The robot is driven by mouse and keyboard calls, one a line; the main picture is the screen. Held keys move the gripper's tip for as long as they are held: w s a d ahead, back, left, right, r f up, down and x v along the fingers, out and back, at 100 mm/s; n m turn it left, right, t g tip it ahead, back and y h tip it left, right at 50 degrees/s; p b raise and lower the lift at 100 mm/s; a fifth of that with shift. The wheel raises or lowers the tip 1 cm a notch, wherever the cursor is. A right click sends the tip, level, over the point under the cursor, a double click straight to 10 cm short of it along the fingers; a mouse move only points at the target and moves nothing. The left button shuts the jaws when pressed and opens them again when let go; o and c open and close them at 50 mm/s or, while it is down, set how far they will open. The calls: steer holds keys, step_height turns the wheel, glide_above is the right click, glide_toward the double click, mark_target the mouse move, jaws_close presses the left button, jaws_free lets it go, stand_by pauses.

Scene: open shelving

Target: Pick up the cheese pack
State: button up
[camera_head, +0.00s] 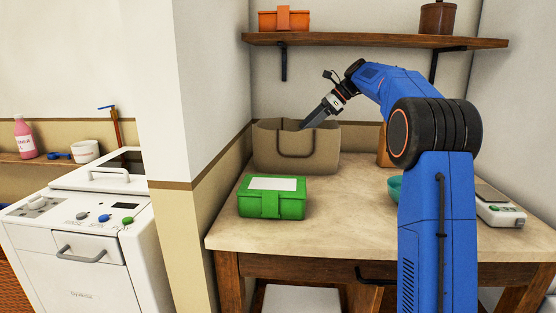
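No cheese pack can be made out in this view. My gripper (313,119) points down and left at the top opening of a brown handled basket (322,157) at the back of the table. The gripper's tips are at or just inside the basket's rim, and I cannot tell whether they are open or shut. The inside of the basket is hidden by its front wall, so its contents do not show.
A green box (259,204) with a white label stands in front of the basket. A teal bowl (394,188) is partly behind my arm, and a scale (497,213) is at the right. A wooden shelf (360,41) overhead holds an orange box (270,21).

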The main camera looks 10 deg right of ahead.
steer(key=x, duration=1)
steer(key=shift+a+f, duration=0.25)
steer(key=shift+f, duration=0.05)
steer(key=shift+x, duration=2.6)
steer(key=shift+a+r, duration=0.1)
steer(key=shift+c, duration=0.3)
steer(key=c, duration=1.2)
steer(key=shift+r, duration=0.15)
